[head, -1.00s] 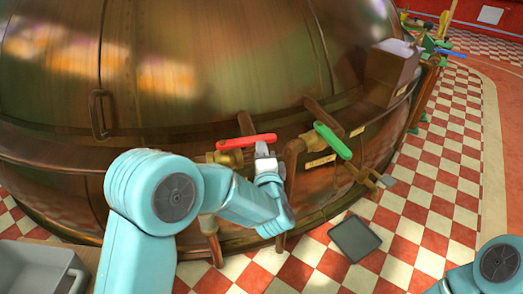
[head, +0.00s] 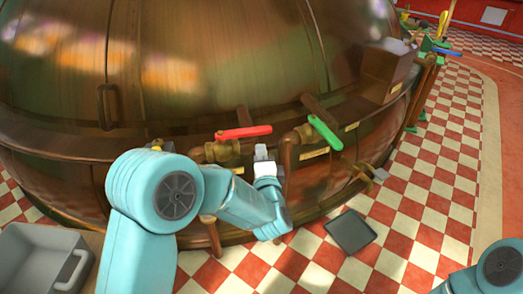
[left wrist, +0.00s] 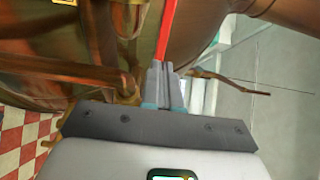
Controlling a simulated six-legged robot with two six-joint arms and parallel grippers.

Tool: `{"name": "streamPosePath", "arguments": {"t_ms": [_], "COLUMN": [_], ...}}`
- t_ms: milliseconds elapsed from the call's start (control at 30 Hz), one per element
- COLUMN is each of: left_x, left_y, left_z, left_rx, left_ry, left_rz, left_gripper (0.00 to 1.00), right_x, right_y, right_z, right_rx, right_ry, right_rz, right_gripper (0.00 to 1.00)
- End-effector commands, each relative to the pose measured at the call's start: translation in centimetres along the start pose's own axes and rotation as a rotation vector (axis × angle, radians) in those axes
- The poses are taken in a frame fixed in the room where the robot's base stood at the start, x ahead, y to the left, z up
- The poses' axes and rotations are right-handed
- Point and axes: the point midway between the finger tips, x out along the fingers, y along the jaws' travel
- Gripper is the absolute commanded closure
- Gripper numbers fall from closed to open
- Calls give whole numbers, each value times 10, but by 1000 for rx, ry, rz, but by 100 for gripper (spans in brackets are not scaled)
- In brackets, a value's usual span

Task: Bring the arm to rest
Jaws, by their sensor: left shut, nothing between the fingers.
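My left gripper (head: 261,154) is in front of the copper kettle (head: 200,60), just below and right of the red valve handle (head: 243,132). In the left wrist view its fingers (left wrist: 163,75) are closed together with nothing between them. The red handle (left wrist: 166,28) shows just beyond the fingertips there; whether they touch it I cannot tell. My left arm bends in from the lower left in the head view. Part of my right arm shows at the lower right corner, but its gripper is out of view.
A green valve handle (head: 325,132) is to the right of the red one. Copper pipes run along the kettle's lower side. A grey bin (head: 30,262) stands at the lower left. A dark flat plate (head: 350,232) lies over the checkered floor (head: 425,205), which is open to the right.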

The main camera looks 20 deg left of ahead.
Motion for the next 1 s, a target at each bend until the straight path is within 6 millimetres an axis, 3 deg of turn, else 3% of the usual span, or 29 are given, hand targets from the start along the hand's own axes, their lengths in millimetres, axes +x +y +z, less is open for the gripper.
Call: {"name": "streamPosePath", "arguments": {"t_ms": [400,600,767,867,967,1000], "left_x": [-71,-87,-88,-79,-64,-60], "left_y": [-2,-1,0,10,43,66], "left_z": [-9,-9,-8,9,53,75], "left_rx": [2,1,1,11,51,79], "left_ry": [5,1,-3,-45,-135,-155], "left_rz": [1,-1,0,19,81,127], "left_gripper": [100,100,100,100,100,100], "right_x": [-14,-16,-16,-16,-15,-15], "right_y": [-5,-6,-6,-6,-6,-6], "right_z": [0,0,0,0,0,0], "right_rx": [0,0,0,0,0,0], "right_ry": [1,0,0,0,0,0], "right_rz": [0,0,0,0,0,0], "right_gripper": [45,45,45,45,45,45]}}
